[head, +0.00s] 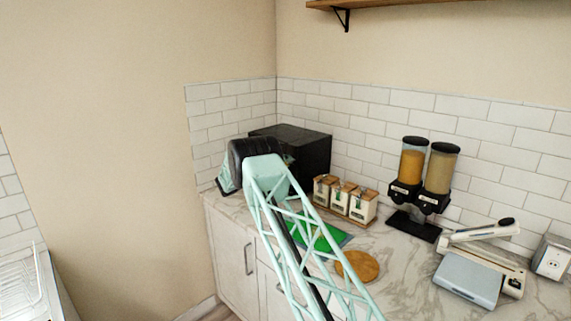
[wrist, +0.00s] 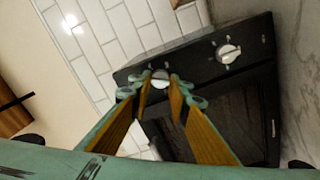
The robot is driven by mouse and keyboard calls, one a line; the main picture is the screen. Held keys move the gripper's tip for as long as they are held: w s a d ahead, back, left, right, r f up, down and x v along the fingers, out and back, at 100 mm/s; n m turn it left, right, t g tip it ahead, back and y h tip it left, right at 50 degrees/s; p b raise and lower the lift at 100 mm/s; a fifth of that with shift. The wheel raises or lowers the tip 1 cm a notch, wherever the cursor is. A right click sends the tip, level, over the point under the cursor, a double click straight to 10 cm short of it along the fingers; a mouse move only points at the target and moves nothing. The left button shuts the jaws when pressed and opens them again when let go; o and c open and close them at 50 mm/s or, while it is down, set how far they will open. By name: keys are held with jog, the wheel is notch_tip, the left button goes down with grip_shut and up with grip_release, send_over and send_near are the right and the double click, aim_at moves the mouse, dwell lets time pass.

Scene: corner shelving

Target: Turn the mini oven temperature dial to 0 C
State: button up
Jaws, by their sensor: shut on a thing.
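The black mini oven (head: 303,142) stands in the counter corner, partly hidden by my arm in the head view. In the wrist view the mini oven (wrist: 205,115) appears tilted, with two pale dials on its front. My gripper (wrist: 161,82) has its two fingers on either side of one dial (wrist: 160,75) and is shut on it. The fingers partly cover this dial, and its pointer and markings are not readable. The other dial (wrist: 228,53) is free, with pale marks around it. I cannot tell which is the temperature dial. My fingers are hidden in the head view.
Three white canisters (head: 344,198) stand right of the oven. A green mat (head: 318,238) and a round wooden board (head: 357,266) lie in front. A shelf (head: 440,3) hangs above.

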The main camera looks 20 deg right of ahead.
jog(key=shift+f+n+b, duration=0.1)
jog(key=shift+n+b, duration=0.35)
jog(key=shift+n, duration=0.05)
jog(key=m+p, duration=0.2)
jog(key=m, duration=0.8)
jog(key=m+p, duration=0.3)
jog(key=m, duration=0.7)
jog(key=m+p, duration=0.2)
jog(key=m, duration=0.9)
jog(key=shift+s+d+p, duration=0.1)
jog(key=shift+s+p, duration=0.2)
dwell(1.3)
dwell(0.5)
jog(key=o, duration=0.9)
jog(key=shift+c, duration=0.2)
